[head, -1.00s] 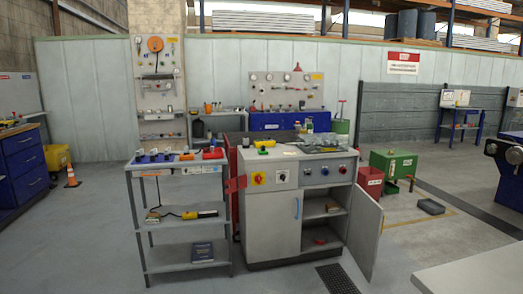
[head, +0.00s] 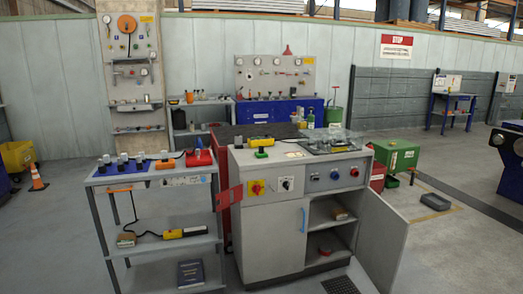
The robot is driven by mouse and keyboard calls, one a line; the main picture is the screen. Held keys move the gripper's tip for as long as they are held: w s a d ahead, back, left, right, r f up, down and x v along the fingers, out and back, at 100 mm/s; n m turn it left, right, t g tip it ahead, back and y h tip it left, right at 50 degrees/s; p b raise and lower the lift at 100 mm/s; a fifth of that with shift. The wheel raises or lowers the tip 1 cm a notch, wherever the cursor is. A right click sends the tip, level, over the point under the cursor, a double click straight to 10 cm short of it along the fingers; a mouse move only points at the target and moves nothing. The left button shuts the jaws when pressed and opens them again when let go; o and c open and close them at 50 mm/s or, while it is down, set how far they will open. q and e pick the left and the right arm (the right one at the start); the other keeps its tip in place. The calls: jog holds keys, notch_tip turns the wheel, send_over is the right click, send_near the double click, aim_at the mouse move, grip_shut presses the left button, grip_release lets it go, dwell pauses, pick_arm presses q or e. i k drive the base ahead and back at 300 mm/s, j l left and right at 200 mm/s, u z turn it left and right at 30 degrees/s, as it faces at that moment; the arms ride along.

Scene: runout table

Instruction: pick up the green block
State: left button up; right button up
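A small green block (head: 261,153) lies on top of the grey cabinet, near its front left part. A yellow and black device (head: 261,142) is just behind it. Neither of my grippers shows in the head view.
The grey cabinet (head: 266,220) has its right door (head: 382,230) swung open. A shelf cart (head: 160,245) with tools stands to its left. A glassy tray of items (head: 332,142) covers the cabinet's back right top. Open floor (head: 45,235) lies at the left.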

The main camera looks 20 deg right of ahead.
aim_at(260, 154)
jog(key=i+z, duration=0.15)
jog(key=i, duration=1)
jog(key=i+l, duration=0.8)
jog(key=l, duration=0.2)
jog(key=i+l+u, duration=0.1)
jog(key=l, duration=0.3)
jog(key=i+l, duration=0.15)
jog(key=l, duration=0.2)
jog(key=i+l, duration=0.1)
jog(key=l, duration=0.25)
jog(key=u, duration=0.05)
